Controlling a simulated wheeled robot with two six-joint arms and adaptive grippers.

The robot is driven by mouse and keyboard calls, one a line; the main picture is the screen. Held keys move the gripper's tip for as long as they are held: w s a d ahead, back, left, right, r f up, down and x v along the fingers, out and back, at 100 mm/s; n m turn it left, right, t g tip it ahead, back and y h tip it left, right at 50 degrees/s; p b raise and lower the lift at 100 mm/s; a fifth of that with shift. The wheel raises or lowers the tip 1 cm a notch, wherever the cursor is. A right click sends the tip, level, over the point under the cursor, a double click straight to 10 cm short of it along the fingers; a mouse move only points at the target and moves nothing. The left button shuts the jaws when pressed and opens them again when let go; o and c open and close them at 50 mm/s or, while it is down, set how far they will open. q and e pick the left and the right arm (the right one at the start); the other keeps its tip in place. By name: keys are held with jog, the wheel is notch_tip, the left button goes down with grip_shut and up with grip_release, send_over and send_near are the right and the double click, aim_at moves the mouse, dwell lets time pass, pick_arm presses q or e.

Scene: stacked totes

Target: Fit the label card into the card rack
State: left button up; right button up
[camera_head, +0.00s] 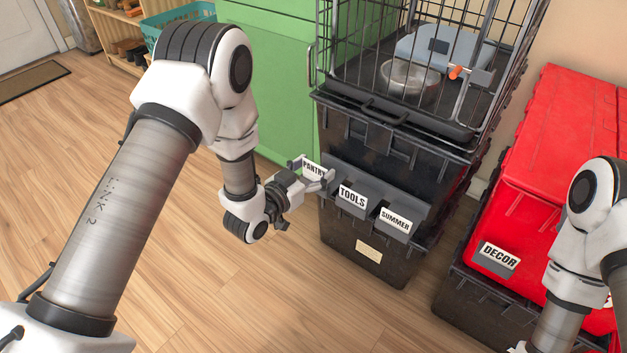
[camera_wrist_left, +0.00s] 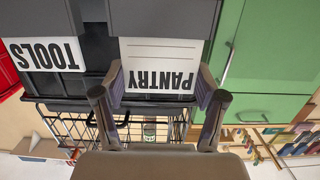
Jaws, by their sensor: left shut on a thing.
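The white label card reading PANTRY (camera_head: 313,169) is held by my left gripper (camera_head: 312,173) at the left end of the card rack. The dark grey card rack (camera_head: 366,210) is on the front of a black tote, with a TOOLS card (camera_head: 352,196) and a SUMMER card (camera_head: 396,220) in it. In the left wrist view, upside down, the PANTRY card (camera_wrist_left: 160,62) is between the fingers of my left gripper (camera_wrist_left: 160,88). Its lower edge meets a grey rack pocket (camera_wrist_left: 163,18); how deep it sits cannot be told. My right gripper is out of view.
A wire crate (camera_head: 410,70) with a metal bowl (camera_head: 408,82) stands on the black totes (camera_head: 365,150). A green cabinet (camera_head: 265,70) is behind my left arm. A red tote (camera_head: 560,150) with a DECOR label stands at the right.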

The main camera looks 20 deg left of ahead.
pick_arm(q)
notch_tip(320, 180, down, 2)
jog(key=shift+f, duration=0.15)
jog(key=shift+r, duration=0.2)
jog(key=shift+c, duration=0.4)
jog(key=shift+f, duration=0.25)
jog(key=o, duration=0.9)
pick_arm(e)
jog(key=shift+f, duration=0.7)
pick_arm(q)
jog(key=shift+r, duration=0.1)
